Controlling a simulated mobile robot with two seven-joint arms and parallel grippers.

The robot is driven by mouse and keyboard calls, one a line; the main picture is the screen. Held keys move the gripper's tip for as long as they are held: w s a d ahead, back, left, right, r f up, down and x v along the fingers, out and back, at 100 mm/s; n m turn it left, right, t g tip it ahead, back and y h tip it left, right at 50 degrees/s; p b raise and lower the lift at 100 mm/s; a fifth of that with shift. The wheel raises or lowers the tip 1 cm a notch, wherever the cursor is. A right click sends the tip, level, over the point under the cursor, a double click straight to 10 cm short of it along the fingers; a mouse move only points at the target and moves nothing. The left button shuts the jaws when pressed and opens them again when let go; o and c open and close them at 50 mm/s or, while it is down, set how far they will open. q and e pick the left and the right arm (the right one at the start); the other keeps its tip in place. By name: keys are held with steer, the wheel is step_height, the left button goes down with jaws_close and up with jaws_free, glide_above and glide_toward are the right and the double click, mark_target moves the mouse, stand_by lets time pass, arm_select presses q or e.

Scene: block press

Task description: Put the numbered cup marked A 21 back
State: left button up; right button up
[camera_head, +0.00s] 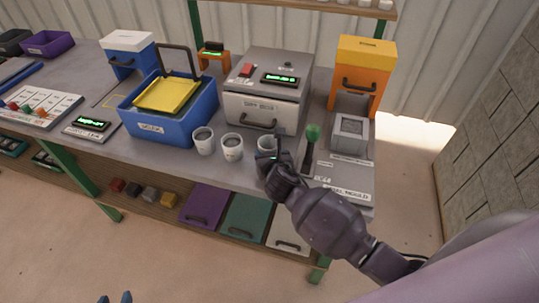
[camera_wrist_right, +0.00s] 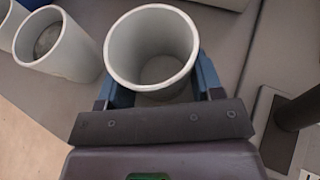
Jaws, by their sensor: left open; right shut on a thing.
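Three pale grey cups stand in a row near the front edge of the grey bench. My right gripper (camera_head: 268,160) is shut on the rightmost cup (camera_head: 266,142). In the right wrist view this held cup (camera_wrist_right: 151,45) looks empty, with a blue finger on each side. It looks upright, at or just above the bench top; I cannot tell which. The middle cup (camera_head: 232,148) and the left cup (camera_head: 203,141) stand to its left. I cannot read the cups' markings. My left gripper (camera_head: 115,298) shows only its blue fingertips, apart and empty, at the bottom edge.
A grey press box (camera_head: 290,104) with a green display stands behind the cups. A blue bin (camera_head: 160,125) with a yellow tray is left. A green-knobbed lever (camera_head: 311,140) and a grey mould block (camera_head: 350,132) are close on the right. An orange dispenser (camera_head: 366,55) stands behind them.

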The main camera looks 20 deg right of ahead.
steer(key=shift+s+f, duration=0.1)
steer(key=shift+f, duration=0.25)
steer(key=shift+s+f, duration=0.15)
steer(key=shift+f, duration=0.25)
steer(key=o, duration=1.1)
steer(key=shift+s+f, duration=0.1)
steer(key=shift+f, duration=0.05)
steer(key=shift+c, duration=0.2)
steer(key=shift+a, duration=0.1)
steer(key=v, duration=0.4)
steer(key=r+p+v, duration=0.1)
steer(key=v, duration=0.3)
steer(key=r+v, duration=0.1)
steer(key=v, duration=0.3)
steer(key=shift+w, duration=0.35)
steer(key=shift+s+f, duration=0.1)
